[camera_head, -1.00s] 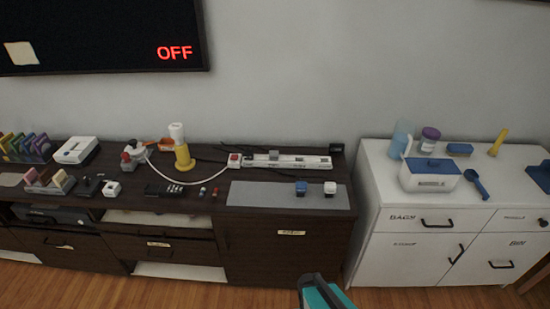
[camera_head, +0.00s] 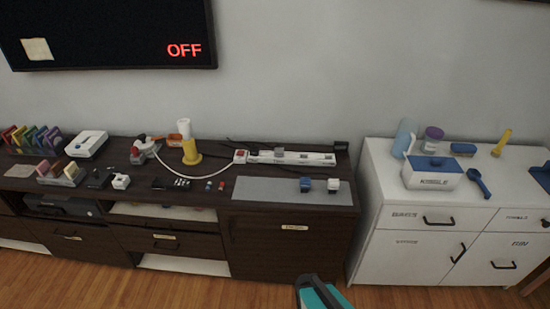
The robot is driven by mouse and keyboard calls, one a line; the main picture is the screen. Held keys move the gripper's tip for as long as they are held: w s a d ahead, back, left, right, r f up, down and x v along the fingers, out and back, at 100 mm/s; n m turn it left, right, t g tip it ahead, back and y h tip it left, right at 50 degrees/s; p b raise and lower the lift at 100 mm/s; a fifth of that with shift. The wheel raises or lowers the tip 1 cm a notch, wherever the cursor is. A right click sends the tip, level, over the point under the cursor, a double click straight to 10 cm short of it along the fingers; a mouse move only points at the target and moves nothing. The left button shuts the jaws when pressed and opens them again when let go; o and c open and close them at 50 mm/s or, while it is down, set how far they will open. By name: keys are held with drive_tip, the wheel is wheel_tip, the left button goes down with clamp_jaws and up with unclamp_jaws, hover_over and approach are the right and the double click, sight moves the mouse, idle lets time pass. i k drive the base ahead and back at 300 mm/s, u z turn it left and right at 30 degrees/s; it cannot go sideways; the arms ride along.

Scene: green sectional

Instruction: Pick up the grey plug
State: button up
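A white power strip (camera_head: 318,159) lies at the back of the dark wooden cabinet, with a red switch at its left end. A small grey block (camera_head: 279,151) that looks like the grey plug sits on the strip, left of its middle. A blue plug (camera_head: 305,184) and a white plug (camera_head: 333,185) stand on the grey mat (camera_head: 262,190) in front of the strip. My gripper (camera_head: 320,291), dark and teal, shows only in part at the bottom edge. It is in front of the cabinet, well apart from the plugs. Its fingers cannot be made out clearly.
A white cable curves from the strip to the left, past a yellow-based white object (camera_head: 189,145). Several small items crowd the cabinet's left half. A white cabinet (camera_head: 400,215) stands at right, bearing a kibble box (camera_head: 432,176). The mat's left part is bare.

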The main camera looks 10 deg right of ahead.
sight(278, 151)
drive_tip(key=u, duration=0.2)
drive_tip(key=k, duration=0.5)
drive_tip(key=u, duration=1)
drive_tip(key=k, duration=0.9)
drive_tip(key=u, duration=0.85)
drive_tip(key=i, duration=1.1)
drive_tip(key=z, duration=0.35)
drive_tip(key=i, duration=0.6)
drive_tip(key=z, duration=0.75)
drive_tip(key=i, duration=0.45)
drive_tip(key=z, duration=0.15)
